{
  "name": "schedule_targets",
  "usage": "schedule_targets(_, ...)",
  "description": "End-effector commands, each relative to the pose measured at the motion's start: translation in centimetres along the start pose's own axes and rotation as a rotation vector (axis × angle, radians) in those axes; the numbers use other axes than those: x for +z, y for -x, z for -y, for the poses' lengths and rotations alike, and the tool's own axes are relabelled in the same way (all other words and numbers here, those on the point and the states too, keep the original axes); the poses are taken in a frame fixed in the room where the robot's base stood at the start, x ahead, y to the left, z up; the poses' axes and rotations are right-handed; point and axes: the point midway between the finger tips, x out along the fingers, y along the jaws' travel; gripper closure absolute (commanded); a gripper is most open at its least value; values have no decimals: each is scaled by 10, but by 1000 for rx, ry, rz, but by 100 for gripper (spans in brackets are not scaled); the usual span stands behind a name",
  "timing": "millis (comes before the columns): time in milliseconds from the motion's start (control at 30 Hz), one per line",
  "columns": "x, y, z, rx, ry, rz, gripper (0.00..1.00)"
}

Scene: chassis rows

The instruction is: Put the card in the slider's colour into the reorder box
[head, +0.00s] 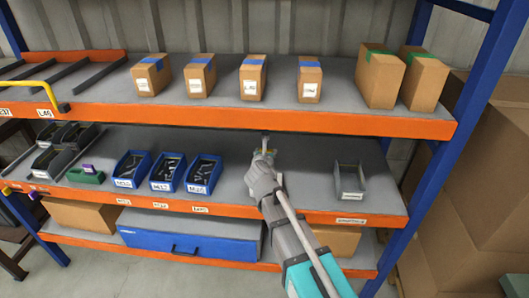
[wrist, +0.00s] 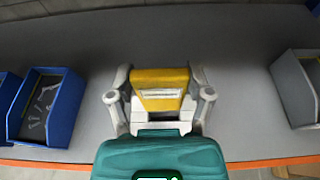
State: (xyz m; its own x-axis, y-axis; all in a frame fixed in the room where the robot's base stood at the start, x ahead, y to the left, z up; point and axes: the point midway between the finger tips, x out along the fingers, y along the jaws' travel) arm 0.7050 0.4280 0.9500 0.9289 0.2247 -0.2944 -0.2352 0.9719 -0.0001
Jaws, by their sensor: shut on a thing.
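My gripper (head: 264,155) is over the middle shelf, in the gap between the blue bins and a grey bin. In the wrist view, my gripper (wrist: 160,98) is shut on a yellow card (wrist: 160,77) with a pale strip across its face. The grey open bin (head: 350,184), with a white label below it, stands to the right; I cannot read the label, but it may be the reorder box. It also shows in the wrist view (wrist: 297,88). A yellow bar (head: 32,84) at the upper left may be the slider; I cannot be sure.
Several blue bins (head: 165,180) with dark parts stand left of my gripper. A green block (head: 86,175) with a purple piece lies further left. Cardboard boxes (head: 253,80) line the upper shelf, whose orange beam (head: 290,119) is close above. Bare shelf separates my gripper from both neighbours.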

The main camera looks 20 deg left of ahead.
Motion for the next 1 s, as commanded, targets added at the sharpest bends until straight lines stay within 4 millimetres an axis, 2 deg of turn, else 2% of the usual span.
schedule_targets(33,-8,-2,0,0,0,0,80)
schedule_targets(200,-21,-7,0,-1,0,0,80)
schedule_targets(500,-40,-12,1,-1,0,0,80)
schedule_targets(1000,-44,-14,2,-2,-1,0,80)
